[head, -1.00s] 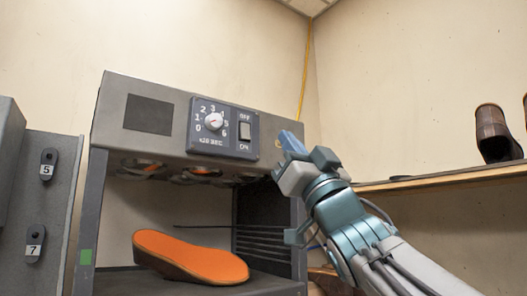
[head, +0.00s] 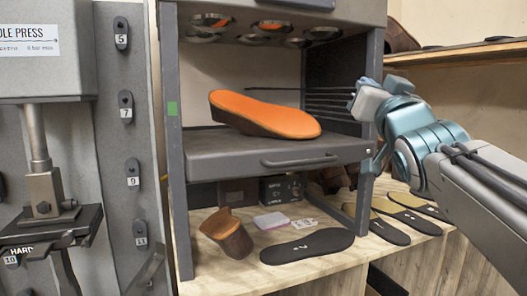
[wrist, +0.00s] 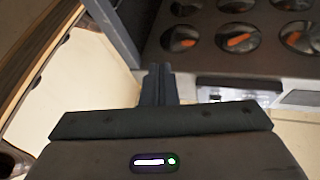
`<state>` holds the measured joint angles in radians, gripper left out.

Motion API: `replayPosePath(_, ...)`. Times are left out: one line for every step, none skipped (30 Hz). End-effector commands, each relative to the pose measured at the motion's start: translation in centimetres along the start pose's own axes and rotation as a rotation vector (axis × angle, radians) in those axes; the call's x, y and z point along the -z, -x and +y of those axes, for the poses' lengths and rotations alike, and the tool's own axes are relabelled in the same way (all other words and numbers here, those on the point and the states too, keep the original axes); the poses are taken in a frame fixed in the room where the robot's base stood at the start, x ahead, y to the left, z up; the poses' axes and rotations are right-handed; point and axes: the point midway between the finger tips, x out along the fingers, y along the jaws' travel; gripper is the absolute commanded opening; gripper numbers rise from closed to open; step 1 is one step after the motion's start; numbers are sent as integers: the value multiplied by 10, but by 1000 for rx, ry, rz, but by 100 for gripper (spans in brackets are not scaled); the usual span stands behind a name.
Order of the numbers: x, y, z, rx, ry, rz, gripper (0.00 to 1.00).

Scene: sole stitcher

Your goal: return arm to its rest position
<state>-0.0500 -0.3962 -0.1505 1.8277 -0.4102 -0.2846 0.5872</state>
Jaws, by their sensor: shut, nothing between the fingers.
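My gripper (head: 362,98) is at the right of the head view, beside the right post of the grey machine (head: 270,150). In the wrist view its two dark fingers (wrist: 158,84) are together, with nothing between them. My arm comes in from the right edge of the head view. An orange-topped sole (head: 265,115) lies on the machine's shelf, left of my gripper and apart from it.
A wooden shelf (head: 470,57) runs along the wall at upper right. Below the machine, a bench holds a dark insole (head: 307,246), a brown shoe piece (head: 228,234) and several insoles at right. A press (head: 45,190) stands at left.

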Motion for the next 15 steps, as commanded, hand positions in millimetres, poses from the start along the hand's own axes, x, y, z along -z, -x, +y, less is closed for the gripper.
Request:
replayPosePath(-38, 9, 10, -52, 9, -112, 0)
replayPosePath(-60, 15, 15, -80, 16, -180, 0)
replayPosePath(-88, 25, 21, -113, 27, -270, 0)
replayPosePath(-109, 34, 25, -136, 34, -337, 0)
replayPosePath(-130, 44, 29, -157, 43, -406, 0)
replayPosePath(-157, 59, 34, -181, 55, -498, 0)
replayPosePath(-176, 72, 36, -196, 64, -568, 0)
replayPosePath(-195, 85, 39, -209, 73, -637, 0)
replayPosePath(-219, 105, 41, -225, 84, -730, 0)
replayPosePath(-236, 120, 43, -233, 93, -801, 0)
replayPosePath(-252, 136, 44, -240, 100, -872, 0)
replayPosePath(-273, 159, 44, -246, 111, -968, 0)
replayPosePath(-288, 177, 44, -248, 118, -1038, 0)
replayPosePath(-301, 196, 44, -248, 125, -1108, 0)
replayPosePath(-317, 220, 43, -246, 134, -1199, 0)
